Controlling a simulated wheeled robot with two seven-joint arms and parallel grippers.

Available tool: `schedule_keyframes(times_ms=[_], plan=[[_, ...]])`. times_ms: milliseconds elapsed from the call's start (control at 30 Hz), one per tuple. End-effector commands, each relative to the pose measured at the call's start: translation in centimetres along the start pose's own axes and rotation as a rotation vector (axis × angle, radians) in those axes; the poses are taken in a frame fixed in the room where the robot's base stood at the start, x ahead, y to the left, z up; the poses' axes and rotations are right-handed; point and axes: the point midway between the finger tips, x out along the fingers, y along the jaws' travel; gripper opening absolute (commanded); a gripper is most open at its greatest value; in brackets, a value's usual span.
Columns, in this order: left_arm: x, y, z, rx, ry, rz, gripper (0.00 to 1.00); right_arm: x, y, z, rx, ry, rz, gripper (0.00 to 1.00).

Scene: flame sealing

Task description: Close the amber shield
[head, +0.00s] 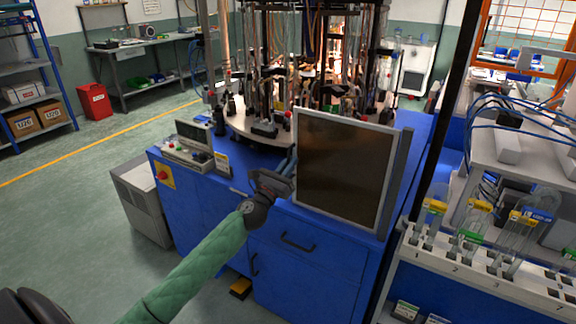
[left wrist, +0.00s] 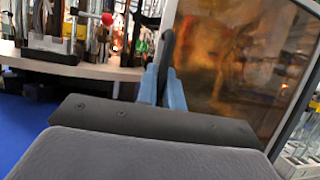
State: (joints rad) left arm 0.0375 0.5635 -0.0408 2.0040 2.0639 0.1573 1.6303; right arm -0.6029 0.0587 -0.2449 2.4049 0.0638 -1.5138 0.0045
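The amber shield (head: 343,168) is a dark brown see-through panel in a silver frame. It stands upright at the front right of the blue machine cabinet. In the left wrist view the shield (left wrist: 235,60) fills the right side and glows orange. My left gripper (head: 288,168) is at the shield's left edge. In the left wrist view its blue-grey fingers (left wrist: 163,88) are close together, with a dark upright piece between or just behind them. I cannot tell if they grip it. My right gripper is not in view.
A round carousel (head: 250,128) with glass tubes and burners stands behind the shield. A control box (head: 188,155) sits at the cabinet's left. A dark post (head: 445,110) and a rack of glassware (head: 490,270) stand at the right. Floor at left is clear.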

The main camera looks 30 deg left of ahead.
Motion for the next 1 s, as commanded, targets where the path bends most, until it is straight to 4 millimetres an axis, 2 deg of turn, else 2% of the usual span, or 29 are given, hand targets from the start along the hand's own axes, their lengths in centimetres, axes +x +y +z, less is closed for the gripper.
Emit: schedule_keyframes(times_ms=[33, 100, 767, 1000], plan=[[0.2, 0.3, 0.1, 0.002, -0.002, 0.004, 0.17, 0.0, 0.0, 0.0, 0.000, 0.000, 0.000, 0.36], [0.2, 0.3, 0.1, 0.002, -0.002, 0.005, 0.30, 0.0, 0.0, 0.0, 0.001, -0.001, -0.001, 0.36], [-0.1, 0.1, -0.1, 0.001, 0.001, 0.002, 0.30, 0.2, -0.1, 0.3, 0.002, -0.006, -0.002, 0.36], [-2.2, 0.1, -0.2, 0.000, 0.001, 0.002, 0.30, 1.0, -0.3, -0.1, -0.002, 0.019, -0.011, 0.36]])
